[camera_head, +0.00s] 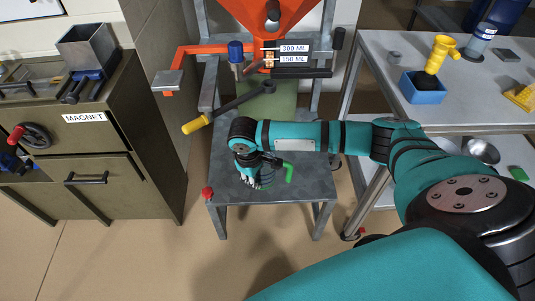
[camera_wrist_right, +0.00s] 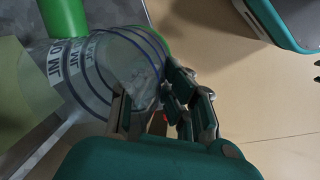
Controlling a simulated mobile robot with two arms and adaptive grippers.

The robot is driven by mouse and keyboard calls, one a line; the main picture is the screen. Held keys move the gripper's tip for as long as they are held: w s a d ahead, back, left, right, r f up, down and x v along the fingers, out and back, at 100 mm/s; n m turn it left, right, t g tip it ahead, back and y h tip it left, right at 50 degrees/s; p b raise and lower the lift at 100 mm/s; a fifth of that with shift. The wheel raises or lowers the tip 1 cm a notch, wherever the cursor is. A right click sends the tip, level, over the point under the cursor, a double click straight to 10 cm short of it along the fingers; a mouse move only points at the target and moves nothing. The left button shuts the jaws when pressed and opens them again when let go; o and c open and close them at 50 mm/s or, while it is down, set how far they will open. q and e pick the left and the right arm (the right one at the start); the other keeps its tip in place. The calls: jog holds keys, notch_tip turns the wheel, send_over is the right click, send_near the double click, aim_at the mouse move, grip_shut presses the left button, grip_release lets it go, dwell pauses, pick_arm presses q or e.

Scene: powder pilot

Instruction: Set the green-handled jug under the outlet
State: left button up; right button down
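The clear jug with its green handle (camera_head: 288,173) stands on the grey shelf (camera_head: 295,211) of the hopper stand, mostly hidden behind my right gripper. In the right wrist view the jug (camera_wrist_right: 92,68) shows blue and green bands, white ML marks and part of its green handle (camera_wrist_right: 63,15). My right gripper (camera_wrist_right: 150,105) has its fingers apart at the jug's near rim, with floor visible between them; contact is unclear. It also shows in the head view (camera_head: 254,182). The orange hopper (camera_head: 272,20) is above and behind. Its outlet is hard to make out. My left gripper is out of view.
A yellow-ended lever (camera_head: 196,124) crosses in front of the hopper stand. A red knob (camera_head: 207,193) is at the shelf's left corner. A cabinet marked MAGNET (camera_head: 100,150) stands left. A bench (camera_head: 380,60) with a blue box (camera_head: 423,94) stands right.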

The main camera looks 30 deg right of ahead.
pick_arm(q)
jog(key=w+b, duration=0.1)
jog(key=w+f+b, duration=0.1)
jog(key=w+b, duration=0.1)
jog(key=b, duration=0.1)
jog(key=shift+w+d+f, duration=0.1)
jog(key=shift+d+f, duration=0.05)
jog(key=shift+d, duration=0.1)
pick_arm(e)
jog(key=d+f+n, duration=0.1)
jog(key=d+f, duration=0.1)
jog(key=f, duration=0.4)
jog(key=d+f+n, duration=0.1)
jog(key=d+f, duration=0.1)
jog(key=f, duration=0.5)
jog(key=shift+w+d+f+t, duration=0.15)
jog(key=shift+d+t, duration=0.15)
jog(key=shift+d, duration=0.1)
